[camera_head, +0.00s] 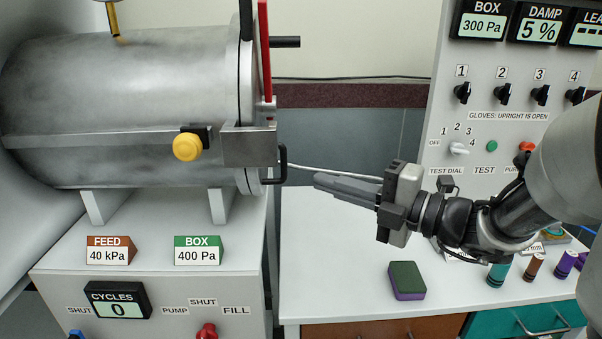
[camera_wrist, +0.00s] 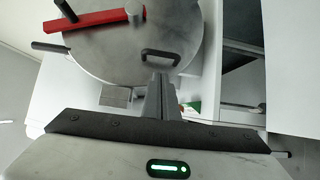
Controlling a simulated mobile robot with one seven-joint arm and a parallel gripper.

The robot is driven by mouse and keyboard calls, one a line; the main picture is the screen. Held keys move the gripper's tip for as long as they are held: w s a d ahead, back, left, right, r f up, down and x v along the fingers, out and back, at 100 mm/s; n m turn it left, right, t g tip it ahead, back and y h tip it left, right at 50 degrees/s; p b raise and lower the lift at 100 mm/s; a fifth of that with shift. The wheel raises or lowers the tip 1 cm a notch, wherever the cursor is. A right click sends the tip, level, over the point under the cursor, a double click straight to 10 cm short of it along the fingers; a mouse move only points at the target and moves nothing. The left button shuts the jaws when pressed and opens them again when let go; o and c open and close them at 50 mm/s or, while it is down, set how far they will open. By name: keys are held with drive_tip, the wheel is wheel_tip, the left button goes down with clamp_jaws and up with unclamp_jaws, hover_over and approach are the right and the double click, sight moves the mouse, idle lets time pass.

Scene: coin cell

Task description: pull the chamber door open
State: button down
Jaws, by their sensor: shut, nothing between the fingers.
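The chamber (camera_head: 130,95) is a grey steel cylinder lying on its side at the left in the head view. Its round door (camera_head: 252,100) sits flush at the right end and looks closed; its face fills the top of the wrist view (camera_wrist: 120,60). A black U-shaped handle (camera_head: 283,165) stands out low on the door and also shows in the wrist view (camera_wrist: 161,54). A red bar (camera_head: 264,50) crosses the door's upper part. My gripper (camera_head: 317,180) is shut and empty, pointing left at the handle, apart from it by a short gap.
The chamber stands on a white cabinet (camera_head: 150,240) with labels and knobs. A yellow knob (camera_head: 187,147) sits on its side. The white bench (camera_head: 330,260) carries a green and purple sponge (camera_head: 406,281) below my gripper. A control panel (camera_head: 480,120) stands behind my arm.

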drive_tip(key=b+x, duration=0.2)
drive_tip(key=x, duration=0.8)
drive_tip(key=shift+b, duration=0.35)
drive_tip(key=shift+d+r, duration=0.15)
